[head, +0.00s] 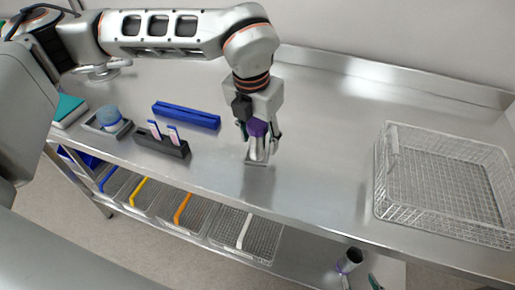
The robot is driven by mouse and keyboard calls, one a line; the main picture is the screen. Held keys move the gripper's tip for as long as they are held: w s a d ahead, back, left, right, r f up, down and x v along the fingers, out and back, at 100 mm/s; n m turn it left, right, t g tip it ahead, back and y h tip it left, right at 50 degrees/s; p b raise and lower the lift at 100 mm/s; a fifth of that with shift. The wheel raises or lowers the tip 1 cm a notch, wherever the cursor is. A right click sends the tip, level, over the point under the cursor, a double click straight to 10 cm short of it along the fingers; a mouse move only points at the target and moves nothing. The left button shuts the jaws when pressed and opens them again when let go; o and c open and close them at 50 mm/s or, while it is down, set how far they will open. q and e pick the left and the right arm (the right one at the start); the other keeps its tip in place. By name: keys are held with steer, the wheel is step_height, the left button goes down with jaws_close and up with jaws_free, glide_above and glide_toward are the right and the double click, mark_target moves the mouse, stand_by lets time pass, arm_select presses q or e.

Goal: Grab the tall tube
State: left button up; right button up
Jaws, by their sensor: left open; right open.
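A silvery tube-like piece with a purple top (257,128) stands upright on the steel counter (320,125), on a small square base (258,160). My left gripper (258,132) points down over it with its dark, teal-edged fingers on either side. It is open; whether the fingers touch the piece is hard to tell. My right gripper (374,283) shows only partly at the bottom edge and is open. Beside it is a dark-ended cylinder with a purple band (349,261); I cannot tell whether it is a tube or part of the gripper.
A wire basket (390,205) stands at the right of the counter. To the left are a blue rack (187,115), a black holder (163,145) with two tags, and a tray with a blue-topped jar (109,117). Wire bins (220,230) sit on the shelf below. The counter's middle is clear.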

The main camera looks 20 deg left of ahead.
arm_select(q)
jaws_close()
steer(key=shift+r, duration=0.2)
